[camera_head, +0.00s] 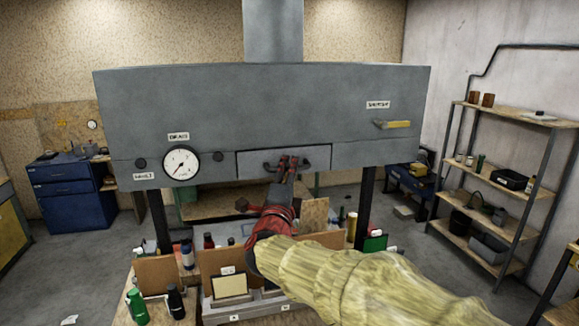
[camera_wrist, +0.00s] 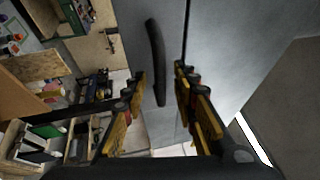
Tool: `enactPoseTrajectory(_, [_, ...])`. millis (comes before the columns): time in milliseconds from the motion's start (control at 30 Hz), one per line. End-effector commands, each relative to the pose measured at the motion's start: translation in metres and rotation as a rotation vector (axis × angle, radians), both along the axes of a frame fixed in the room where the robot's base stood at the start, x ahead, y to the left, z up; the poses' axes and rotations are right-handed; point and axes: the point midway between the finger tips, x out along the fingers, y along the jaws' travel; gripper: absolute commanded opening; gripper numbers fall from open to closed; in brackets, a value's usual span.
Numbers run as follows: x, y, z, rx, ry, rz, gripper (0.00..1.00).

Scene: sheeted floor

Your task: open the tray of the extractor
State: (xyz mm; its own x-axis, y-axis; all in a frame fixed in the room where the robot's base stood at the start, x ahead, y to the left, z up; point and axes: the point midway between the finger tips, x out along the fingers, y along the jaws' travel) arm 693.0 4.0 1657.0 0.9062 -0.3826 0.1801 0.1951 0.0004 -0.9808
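The extractor (camera_head: 270,95) is a wide grey hood on dark posts. Its tray (camera_head: 320,156) is a grey rectangular front set in the middle of the lower edge, and it looks flush with the hood. The tray has a dark bar handle (camera_wrist: 154,55), partly hidden by my gripper in the head view. My gripper (camera_head: 288,161) is in front of the tray. In the wrist view my gripper (camera_wrist: 160,88) is open, with the end of the handle between its parted fingers and visible space on both sides. I cannot tell how far the fingers reach past the bar.
A gauge (camera_head: 180,163) and a yellow-handled lever (camera_head: 393,124) are on the hood front. Below stands a cluttered bench with bottles (camera_head: 176,300) and boards (camera_head: 157,275). Shelves (camera_head: 510,178) stand right and a blue cabinet (camera_head: 67,190) left.

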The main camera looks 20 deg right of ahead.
Motion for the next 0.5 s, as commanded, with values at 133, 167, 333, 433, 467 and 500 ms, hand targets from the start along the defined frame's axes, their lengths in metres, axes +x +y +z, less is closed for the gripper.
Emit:
enactPoseTrajectory(133, [0.0092,-0.0038,0.0020,0.000,0.001,0.000,0.28])
enactPoseTrajectory(167, [0.0100,-0.0041,0.0020,0.000,0.001,0.001,0.28])
enactPoseTrajectory(333, [0.0108,-0.0044,0.0018,0.000,0.000,0.001,0.28])
enactPoseTrajectory(433, [0.0106,-0.0043,0.0018,0.000,0.000,0.001,0.28])
enactPoseTrajectory(467, [0.0106,-0.0043,0.0019,0.000,0.000,0.001,0.26])
enactPoseTrajectory(500, [0.0106,-0.0043,0.0019,0.000,0.000,0.001,0.24])
